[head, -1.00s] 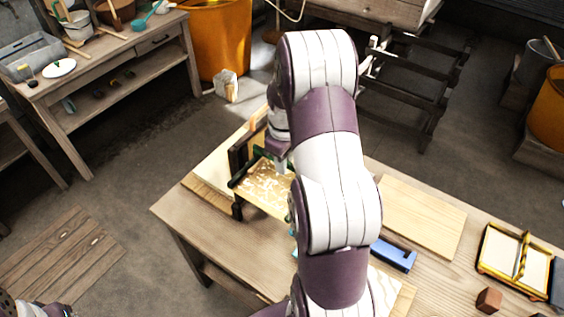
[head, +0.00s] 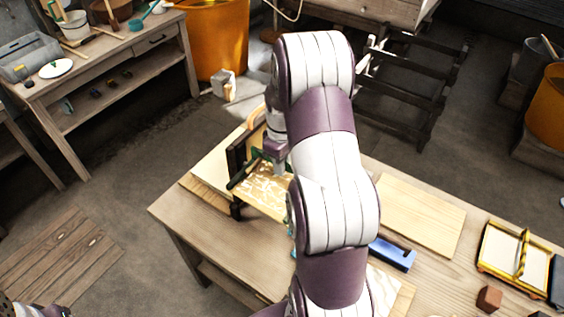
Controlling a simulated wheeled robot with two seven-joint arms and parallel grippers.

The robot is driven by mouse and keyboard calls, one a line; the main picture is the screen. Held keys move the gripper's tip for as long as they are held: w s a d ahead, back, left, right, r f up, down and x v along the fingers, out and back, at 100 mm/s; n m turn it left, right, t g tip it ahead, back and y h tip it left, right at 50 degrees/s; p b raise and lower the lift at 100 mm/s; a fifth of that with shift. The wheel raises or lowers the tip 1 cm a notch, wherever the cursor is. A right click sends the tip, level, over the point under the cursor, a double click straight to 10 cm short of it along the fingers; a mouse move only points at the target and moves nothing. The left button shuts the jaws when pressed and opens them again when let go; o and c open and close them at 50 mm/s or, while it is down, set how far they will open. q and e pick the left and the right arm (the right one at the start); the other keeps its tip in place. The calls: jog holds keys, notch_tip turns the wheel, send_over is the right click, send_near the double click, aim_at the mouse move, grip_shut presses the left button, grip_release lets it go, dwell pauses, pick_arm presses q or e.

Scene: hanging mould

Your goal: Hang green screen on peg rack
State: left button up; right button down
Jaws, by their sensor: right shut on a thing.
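The dark peg rack (head: 236,170) stands on the workbench, left of my right arm. A small green edge, seemingly of the green screen (head: 256,155), shows at the rack beside my right gripper (head: 277,168). The gripper is shut on the screen, but its fingertips are largely hidden by the arm. A tan mottled panel (head: 262,190) lies in front of the rack; I cannot tell whether it belongs to the screen. Whether the screen rests on a peg is hidden. My left gripper is out of view.
The wooden workbench (head: 215,240) is bare at its left front. A plain board (head: 420,215), a blue tool (head: 392,253) and a yellow-edged tray (head: 512,262) lie right of my arm. A side table (head: 110,75) stands at the back left.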

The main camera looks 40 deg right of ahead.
jog(key=shift+f, duration=0.1)
jog(key=c, duration=1)
grip_release()
notch_tip(320, 180, up, 8)
jog(key=shift+f+b, duration=0.1)
jog(key=shift+b, duration=0.95)
notch_tip(320, 180, up, 5)
jog(key=p, duration=0.5)
